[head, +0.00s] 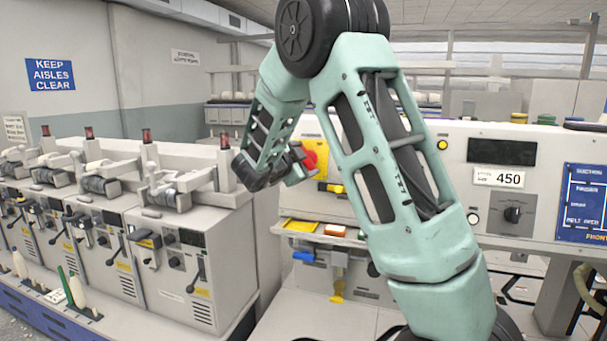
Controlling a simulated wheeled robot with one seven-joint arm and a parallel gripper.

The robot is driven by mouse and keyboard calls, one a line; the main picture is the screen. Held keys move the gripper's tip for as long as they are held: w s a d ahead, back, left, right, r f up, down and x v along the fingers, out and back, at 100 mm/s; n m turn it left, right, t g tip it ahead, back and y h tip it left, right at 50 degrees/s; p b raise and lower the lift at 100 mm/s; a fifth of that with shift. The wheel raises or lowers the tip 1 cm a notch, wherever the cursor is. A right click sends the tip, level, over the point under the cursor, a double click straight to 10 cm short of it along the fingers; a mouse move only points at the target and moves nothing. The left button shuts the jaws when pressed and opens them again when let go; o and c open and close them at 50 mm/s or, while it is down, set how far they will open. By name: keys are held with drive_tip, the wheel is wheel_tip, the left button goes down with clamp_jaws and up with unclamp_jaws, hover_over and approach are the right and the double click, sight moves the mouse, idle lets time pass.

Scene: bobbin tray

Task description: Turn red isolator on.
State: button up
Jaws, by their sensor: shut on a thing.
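The red isolator (319,150) is a red rotary knob on a yellow backing plate (311,128), on the pale machine front just left of the picture's middle. My gripper (300,163) is at the isolator's left side, its dark fingers shut on the red knob. The fingers and my forearm hide part of the knob, so I cannot read its turn position.
On the machine panel to the right are a dark display (501,152), a label reading 450 (505,178), a black selector knob (512,214) and a blue board (582,203). Grey winding units (185,285) line the left. Coloured trays (300,226) sit below the isolator.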

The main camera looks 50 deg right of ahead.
drive_tip(key=m+b, duration=0.3)
drive_tip(key=m, duration=0.1)
drive_tip(key=shift+f+g+y, duration=0.25)
drive_tip(key=shift+g+y, duration=0.05)
drive_tip(key=shift+r+m+y+b, duration=0.15)
drive_tip(key=shift+m+y+b, duration=0.35)
drive_tip(key=shift+m+b, duration=1.2)
drive_tip(key=o, duration=1)
drive_tip(key=shift+r, duration=0.1)
drive_tip(key=b+v, duration=0.1)
drive_tip(key=v, duration=0.7)
drive_tip(key=b+v, duration=0.1)
drive_tip(key=v, duration=0.8)
drive_tip(key=shift+w+a, duration=0.2)
